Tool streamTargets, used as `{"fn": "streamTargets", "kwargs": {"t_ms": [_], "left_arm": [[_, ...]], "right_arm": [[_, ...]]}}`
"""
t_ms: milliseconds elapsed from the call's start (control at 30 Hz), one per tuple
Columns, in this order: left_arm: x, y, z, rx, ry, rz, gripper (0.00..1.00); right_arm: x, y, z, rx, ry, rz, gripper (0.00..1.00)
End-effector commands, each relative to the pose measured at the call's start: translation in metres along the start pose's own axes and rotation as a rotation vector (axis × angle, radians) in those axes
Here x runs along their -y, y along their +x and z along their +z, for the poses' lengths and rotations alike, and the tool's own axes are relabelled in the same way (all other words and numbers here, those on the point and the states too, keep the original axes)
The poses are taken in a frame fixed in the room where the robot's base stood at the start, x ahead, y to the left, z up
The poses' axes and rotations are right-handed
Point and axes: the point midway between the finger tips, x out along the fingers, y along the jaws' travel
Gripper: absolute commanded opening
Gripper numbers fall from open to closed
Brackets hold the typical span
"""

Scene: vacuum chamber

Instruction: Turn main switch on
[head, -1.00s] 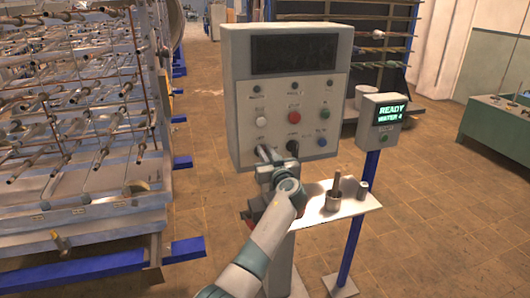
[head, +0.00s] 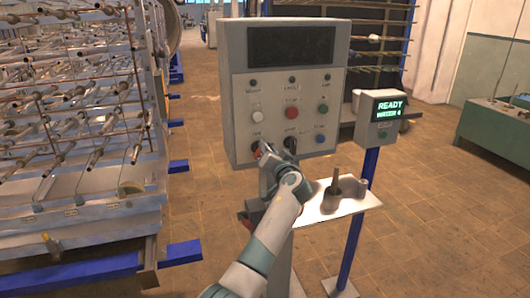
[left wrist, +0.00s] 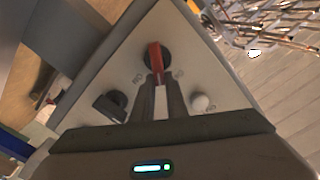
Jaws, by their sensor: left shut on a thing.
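The grey control box (head: 240,110) stands in the middle of the head view with a dark display, buttons and knobs. The switch with a red handle on a round black base (left wrist: 154,54) shows in the left wrist view; its lower-left place on the panel is mostly hidden by my gripper in the head view. My left gripper (left wrist: 158,84) is shut on the red handle, fingers on both sides of it. It also shows in the head view (head: 264,151) at the panel's lower left. My right gripper is not in view.
A black knob (left wrist: 108,105) and a white button (left wrist: 203,103) sit close to the gripped switch. A small box (head: 384,119) reading READY stands on a blue post to the right. A shelf (head: 345,201) with a cup is below. A large rack fills the left.

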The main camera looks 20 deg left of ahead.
Motion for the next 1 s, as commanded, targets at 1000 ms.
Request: {"fn": "streamTargets", "kwargs": {"t_ms": [1000], "left_arm": [[-0.020, 0.000, 0.009, 0.000, 0.876, -0.001, 0.00]], "right_arm": [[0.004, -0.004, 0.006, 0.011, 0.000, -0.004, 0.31]]}}
